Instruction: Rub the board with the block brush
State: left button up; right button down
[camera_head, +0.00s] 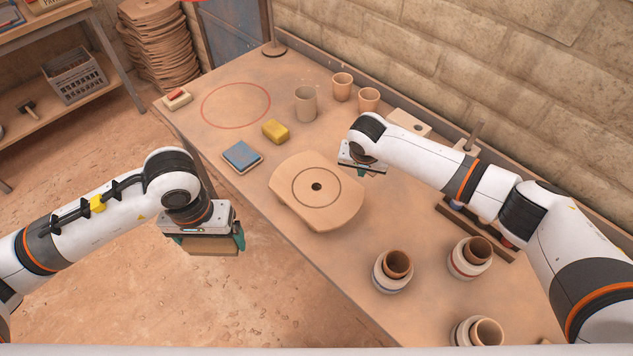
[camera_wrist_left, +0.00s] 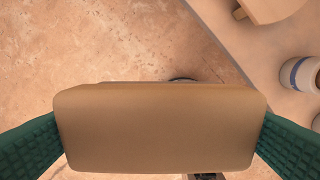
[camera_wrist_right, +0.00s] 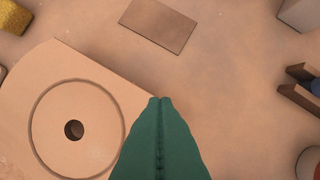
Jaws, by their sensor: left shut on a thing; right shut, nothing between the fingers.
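The block brush is a plain tan block (camera_head: 213,248), and my left gripper (camera_head: 207,242) is shut on it, off the table's left edge above the floor. In the left wrist view the block (camera_wrist_left: 160,130) spans between the two green fingers; any bristles are hidden. A pale wooden board (camera_head: 338,205) with rounded ends, a ring groove and a centre hole sits on the table, raised a little. It also shows in the right wrist view (camera_wrist_right: 105,105). My right gripper (camera_head: 362,170) is shut and empty, above the table by the board's far right edge.
A blue pad (camera_head: 242,156), a yellow sponge (camera_head: 275,131) and several clay cups (camera_head: 306,104) stand beyond the board. Banded pots (camera_head: 393,271) stand at the near right. A flat brown plate (camera_wrist_right: 158,25) lies near my right gripper. The left table edge separates the brush from the board.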

jog(key=shift+r+p, duration=0.45)
jog(key=shift+r, duration=0.2)
jog(key=b+v, duration=0.1)
jog(key=v, duration=1)
jog(key=shift+s+r, duration=0.25)
jog(key=shift+r, duration=0.15)
